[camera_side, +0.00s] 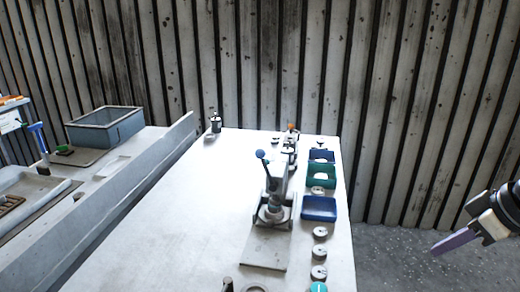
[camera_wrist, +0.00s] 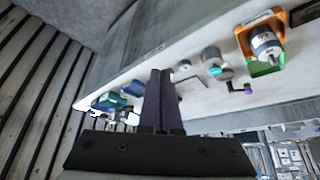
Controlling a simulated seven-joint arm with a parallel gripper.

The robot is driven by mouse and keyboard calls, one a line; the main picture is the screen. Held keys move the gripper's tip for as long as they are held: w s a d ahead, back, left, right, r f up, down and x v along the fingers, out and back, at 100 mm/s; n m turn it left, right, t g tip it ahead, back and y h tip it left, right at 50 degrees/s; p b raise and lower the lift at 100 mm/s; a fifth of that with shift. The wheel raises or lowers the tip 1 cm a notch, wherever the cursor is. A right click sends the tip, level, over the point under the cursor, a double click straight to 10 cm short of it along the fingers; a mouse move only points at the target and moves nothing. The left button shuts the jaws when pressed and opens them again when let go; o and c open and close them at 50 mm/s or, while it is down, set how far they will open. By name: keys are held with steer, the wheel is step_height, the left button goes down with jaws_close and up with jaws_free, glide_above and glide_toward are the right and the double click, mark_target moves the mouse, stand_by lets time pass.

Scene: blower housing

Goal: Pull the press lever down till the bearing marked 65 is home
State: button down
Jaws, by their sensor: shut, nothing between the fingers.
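The press (camera_side: 276,200) stands on a flat base plate (camera_side: 264,252) near the middle of the white table in the side view. Its lever (camera_side: 265,168) points up, tilted a little left, with a blue knob (camera_side: 260,154) on its end. A round metal part sits under the ram, but no marking on it is readable, so I cannot tell which bearing is 65. My gripper (camera_side: 437,249) is at the far right, beyond the table's right edge and well apart from the lever. Its dark purple fingers are together and empty, as the wrist view (camera_wrist: 160,72) also shows.
Blue (camera_side: 319,209) and green (camera_side: 321,178) bins line the table's right side, with several round metal parts (camera_side: 319,252) in front of them. An orange-green holder with a motor (camera_wrist: 265,42) shows in the wrist view. The table left of the press is clear.

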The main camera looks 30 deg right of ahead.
mark_target(266, 170)
steer(key=c, duration=1.5)
jaws_free()
steer(key=shift+c, duration=0.2)
steer(key=shift+o, duration=1.3)
steer(key=shift+w+r, duration=0.1)
steer(key=shift+w, duration=0.05)
steer(key=o, duration=0.7)
steer(key=w+r+t, duration=0.5)
steer(key=w+r, duration=0.1)
steer(key=w, duration=0.3)
steer(key=shift+r+n, duration=0.4)
steer(key=w+a+r+n+t+y, duration=0.1)
steer(key=w+r+t, duration=0.25)
steer(key=w, duration=0.35)
steer(key=w+a+r+n+t, duration=0.1)
steer(key=w+a+r+t, duration=0.1)
steer(key=w+r+t, duration=0.3)
steer(key=w+a+f+n+g+y, duration=0.2)
steer(key=w+a+f, duration=0.4)
steer(key=w+f, duration=0.5)
steer(key=w+a+f, duration=0.1)
steer(key=w+a, duration=0.1)
steer(key=w, duration=1)
steer(key=shift+w+a, duration=0.2)
steer(key=shift+a, duration=0.2)
steer(key=shift+t, duration=0.25)
jaws_close()
